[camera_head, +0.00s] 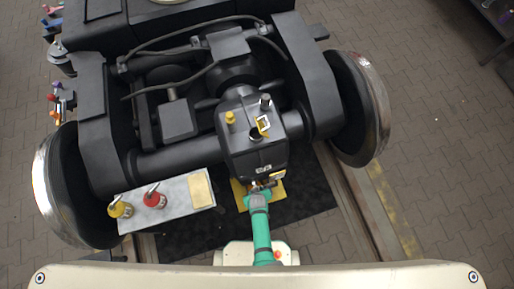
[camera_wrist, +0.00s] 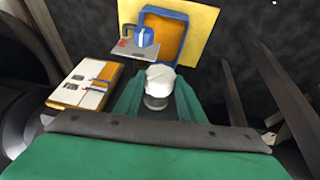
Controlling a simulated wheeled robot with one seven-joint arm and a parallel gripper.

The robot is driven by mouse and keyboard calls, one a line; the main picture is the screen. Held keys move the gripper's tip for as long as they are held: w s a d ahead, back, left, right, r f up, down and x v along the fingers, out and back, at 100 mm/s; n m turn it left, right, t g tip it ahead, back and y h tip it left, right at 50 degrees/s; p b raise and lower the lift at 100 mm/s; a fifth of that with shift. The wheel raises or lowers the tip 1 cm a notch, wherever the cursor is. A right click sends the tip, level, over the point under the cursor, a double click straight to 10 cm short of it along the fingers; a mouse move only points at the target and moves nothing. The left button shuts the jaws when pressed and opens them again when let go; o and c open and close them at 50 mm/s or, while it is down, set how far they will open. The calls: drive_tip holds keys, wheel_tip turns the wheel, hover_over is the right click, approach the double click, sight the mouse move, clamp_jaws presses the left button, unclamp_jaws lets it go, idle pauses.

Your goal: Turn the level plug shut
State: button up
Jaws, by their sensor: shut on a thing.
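The dark gearbox housing (camera_head: 256,145) sits on the bogie axle, with my green gripper (camera_head: 260,188) at its near lower face. In the wrist view, my gripper (camera_wrist: 158,95) is shut on a pale, faceted piece with a grey metal collar, which looks like the level plug (camera_wrist: 160,78). One green finger is on each side of it. The plug's seat and thread cannot be made out. In the head view, the plug cannot be told apart from my gripper.
A grey tray (camera_head: 172,203) with yellow-topped and red-topped cans lies left of my arm. A labelled yellow box (camera_wrist: 84,84) is close left. Wheels (camera_head: 366,110) flank the axle.

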drive_tip(key=shift+s+a+f+n+t+h, duration=0.15)
drive_tip(key=shift+t+h, duration=0.1)
drive_tip(key=shift+h, duration=0.5)
drive_tip(key=shift+w+a+n+t+h, duration=0.1)
drive_tip(key=shift+a+n+t+h, duration=0.15)
drive_tip(key=shift+h, duration=0.45)
drive_tip(key=shift+s+a+f+n+t+h, duration=0.1)
drive_tip(key=shift+t+h, duration=0.2)
drive_tip(key=shift+h, duration=0.45)
drive_tip(key=shift+s+a+f+n+t+h, duration=0.1)
drive_tip(key=shift+n+t+h, duration=0.1)
drive_tip(key=shift+h, duration=0.35)
drive_tip(key=shift+a+n+t+h, duration=0.1)
drive_tip(key=shift+t+h, duration=0.1)
drive_tip(key=shift+h, duration=0.35)
drive_tip(key=shift+s+d, duration=0.1)
drive_tip(key=shift+s, duration=0.1)
drive_tip(key=o, duration=1)
drive_tip(key=shift+o, duration=0.2)
drive_tip(key=shift+w, duration=0.15)
drive_tip(key=v, duration=1)
drive_tip(key=shift+s+a, duration=0.3)
drive_tip(key=shift+a, duration=0.1)
